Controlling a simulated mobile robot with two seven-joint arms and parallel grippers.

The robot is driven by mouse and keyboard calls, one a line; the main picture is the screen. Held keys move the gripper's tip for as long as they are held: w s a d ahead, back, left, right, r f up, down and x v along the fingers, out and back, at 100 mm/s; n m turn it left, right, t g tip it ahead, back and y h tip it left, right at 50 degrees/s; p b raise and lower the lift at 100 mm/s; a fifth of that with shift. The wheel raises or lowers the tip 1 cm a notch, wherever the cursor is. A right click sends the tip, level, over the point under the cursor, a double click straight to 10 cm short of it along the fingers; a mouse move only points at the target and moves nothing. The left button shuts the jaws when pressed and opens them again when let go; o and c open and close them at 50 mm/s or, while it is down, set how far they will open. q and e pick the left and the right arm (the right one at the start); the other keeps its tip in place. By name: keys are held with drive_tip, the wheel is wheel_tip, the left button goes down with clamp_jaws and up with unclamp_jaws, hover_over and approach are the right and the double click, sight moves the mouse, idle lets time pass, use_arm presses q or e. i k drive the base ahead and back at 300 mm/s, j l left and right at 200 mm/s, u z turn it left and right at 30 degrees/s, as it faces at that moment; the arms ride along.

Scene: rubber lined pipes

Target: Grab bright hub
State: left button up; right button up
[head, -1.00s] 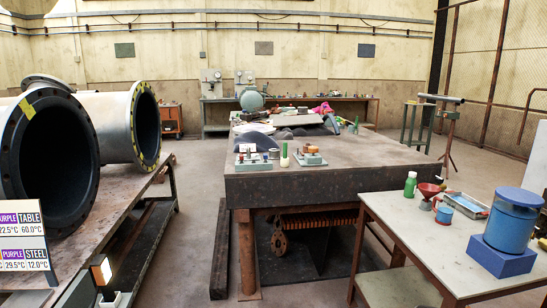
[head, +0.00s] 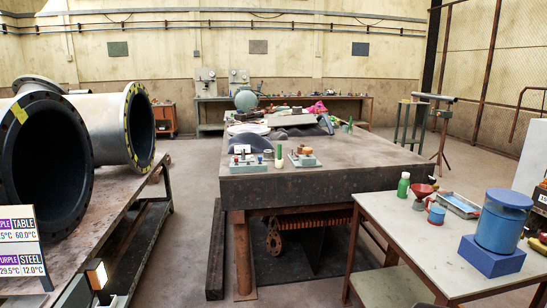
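Neither of my grippers is in view. I cannot make out for sure which thing is the bright hub. A small box with a glowing white face (head: 97,274) stands at the bottom left, by the edge of the pipe bench. A rusty round flange with holes (head: 273,240) shows under the middle table. Small devices with knobs, a left one (head: 247,160) and a right one (head: 304,157), sit on the front of that table, with a green-and-white cylinder (head: 279,160) between them.
Large black-lined pipes (head: 128,118) lie on the left bench. The thick dark middle table (head: 330,183) stands ahead. The right table (head: 412,241) holds a blue drum (head: 503,220), a green bottle (head: 403,185), a red funnel (head: 421,192) and a tray (head: 461,205). Floor shows between the tables.

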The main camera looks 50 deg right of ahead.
sight(268, 154)
drive_tip(key=i+l+z, duration=0.1)
drive_tip(key=l+z, duration=0.15)
drive_tip(key=z, duration=0.2)
drive_tip(key=i+l+z, duration=0.15)
drive_tip(key=z, duration=0.3)
drive_tip(key=i+l+z, duration=0.2)
drive_tip(key=z, duration=0.25)
drive_tip(key=i+l+z, duration=0.2)
drive_tip(key=i, duration=0.3)
drive_tip(key=i+l+z, duration=0.15)
drive_tip(key=i, duration=0.35)
drive_tip(key=i+l+z, duration=0.2)
drive_tip(key=i, duration=0.3)
